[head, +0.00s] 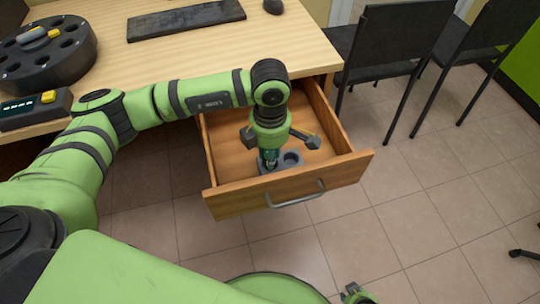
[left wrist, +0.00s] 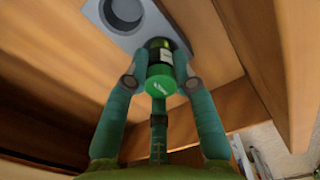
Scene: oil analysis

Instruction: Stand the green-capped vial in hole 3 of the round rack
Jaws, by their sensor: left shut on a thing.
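In the head view my left gripper (head: 270,158) points down into the drawer over the holder (head: 291,158), and mostly hides the vial. The round rack (head: 52,62) is dark, with several holes, on the desk at far left. Its hole numbers are unreadable.
The wooden drawer (head: 338,172) is pulled out, its walls close around my left gripper. A keyboard (head: 186,20), a mouse (head: 273,6) and a device with a lit display (head: 32,109) are on the desk. Dark chairs (head: 402,45) stand at right. The desk's middle is clear.

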